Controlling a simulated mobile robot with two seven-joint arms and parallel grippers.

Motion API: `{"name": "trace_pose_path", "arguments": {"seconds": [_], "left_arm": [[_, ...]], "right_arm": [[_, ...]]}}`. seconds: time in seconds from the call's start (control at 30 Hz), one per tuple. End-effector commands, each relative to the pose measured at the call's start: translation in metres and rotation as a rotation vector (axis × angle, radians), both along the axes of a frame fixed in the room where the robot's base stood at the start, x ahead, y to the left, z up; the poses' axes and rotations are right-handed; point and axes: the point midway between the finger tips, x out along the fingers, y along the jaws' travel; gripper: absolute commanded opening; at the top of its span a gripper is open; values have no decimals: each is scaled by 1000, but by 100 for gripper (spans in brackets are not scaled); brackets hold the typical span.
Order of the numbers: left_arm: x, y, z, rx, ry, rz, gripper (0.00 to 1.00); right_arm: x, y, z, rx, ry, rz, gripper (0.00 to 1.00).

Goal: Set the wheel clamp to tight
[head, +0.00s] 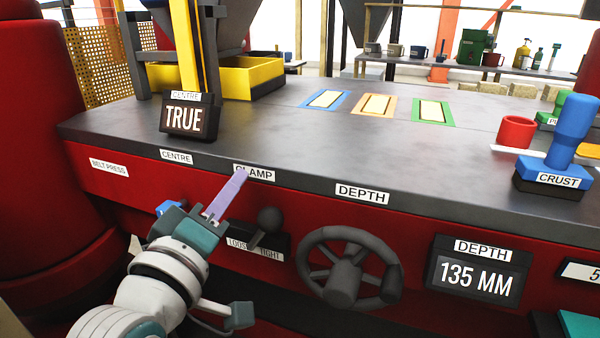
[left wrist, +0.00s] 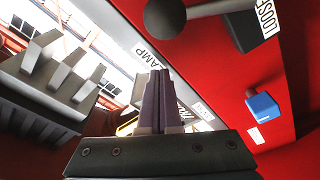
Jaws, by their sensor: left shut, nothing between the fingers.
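The clamp lever has a dark ball knob (head: 270,218) on a short arm above a black plate (head: 270,253) marked LOOSE at left and TIGHT at right. The plate is partly hidden by my arm. The lever leans up and right from its pivot, but I cannot tell its setting surely. A CLAMP label (head: 254,173) is on the edge above. My left gripper (head: 236,185), with purple fingers, is shut and empty, just left of the knob and apart from it. In the left wrist view the knob (left wrist: 165,18) is beyond the fingertips (left wrist: 158,85).
A dark handwheel (head: 343,268) stands right of the lever, under a DEPTH label (head: 362,194). A display (head: 478,272) reads 135 MM. A blue knob (head: 170,208) is left of my gripper. A sign (head: 187,117) reading TRUE stands on the grey press top.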

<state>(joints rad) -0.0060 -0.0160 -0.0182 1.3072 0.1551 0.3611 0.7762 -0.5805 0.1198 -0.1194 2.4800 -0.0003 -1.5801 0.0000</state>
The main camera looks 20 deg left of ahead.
Motion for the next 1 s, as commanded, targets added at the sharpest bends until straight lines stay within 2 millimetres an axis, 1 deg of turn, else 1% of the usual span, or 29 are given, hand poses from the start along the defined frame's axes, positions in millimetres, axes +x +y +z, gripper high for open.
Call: {"name": "trace_pose_path", "arguments": {"seconds": [0.03, 0.2, 0.3, 0.4, 0.5, 0.6, 1.0], "left_arm": [[-16, -1, -3, 0, 8, -1, 0], [-56, -2, -7, -1, 8, -1, 0], [-74, -2, -9, 0, 6, -1, 0], [-88, -3, -11, 1, 4, -1, 0], [-96, -3, -12, 1, 3, -1, 0], [-99, -3, -11, 1, 1, 0, 0], [-100, -3, -11, 0, 1, 0, 0]], "right_arm": [[0, 1, 4, 2, -1, 1, 79], [0, 2, 6, 6, -1, -1, 79], [0, 1, 6, 4, 0, -2, 79], [0, 1, 6, 4, 0, -2, 79], [0, 1, 6, 2, 0, -1, 79], [0, 0, 6, 0, 0, 1, 79], [0, -1, 6, -5, 0, 4, 79]]}}
